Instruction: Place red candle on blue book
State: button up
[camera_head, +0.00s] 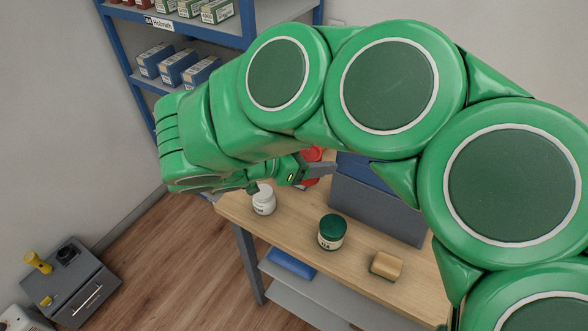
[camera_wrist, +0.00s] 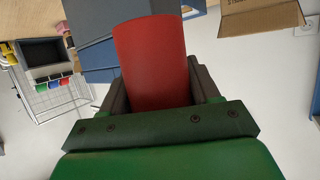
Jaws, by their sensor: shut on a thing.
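The red candle (camera_wrist: 153,60) is a plain red cylinder held between my gripper's two dark jaws in the wrist view. In the head view the red candle (camera_head: 313,154) shows partly, behind my gripper (camera_head: 318,172), above the back of the wooden table. My gripper is shut on it. A flat blue thing (camera_head: 291,263) lies on the shelf under the tabletop. Another blue thing (camera_head: 364,171) lies on a grey box, partly hidden by my arm. I cannot tell for sure which is the blue book.
On the wooden tabletop (camera_head: 300,240) stand a white jar (camera_head: 264,199), a dark green tin (camera_head: 332,232) and a tan sponge-like block (camera_head: 386,265). The grey box (camera_head: 378,208) stands at the back. A blue-framed shelf (camera_head: 128,60) with boxes is behind. My arm covers much of the view.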

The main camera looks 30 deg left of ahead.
jog(key=w+a+f, duration=0.8)
jog(key=w, duration=0.1)
jog(key=shift+w+a+f, duration=0.15)
jog(key=shift+a+f, duration=0.05)
jog(key=shift+a, duration=0.1)
jog(key=shift+w+a+f, duration=0.4)
jog(key=shift+a+f, duration=0.05)
jog(key=shift+f, duration=1.8)
jog(key=shift+f, duration=0.1)
jog(key=o, duration=1.1)
jog(key=shift+o, duration=0.2)
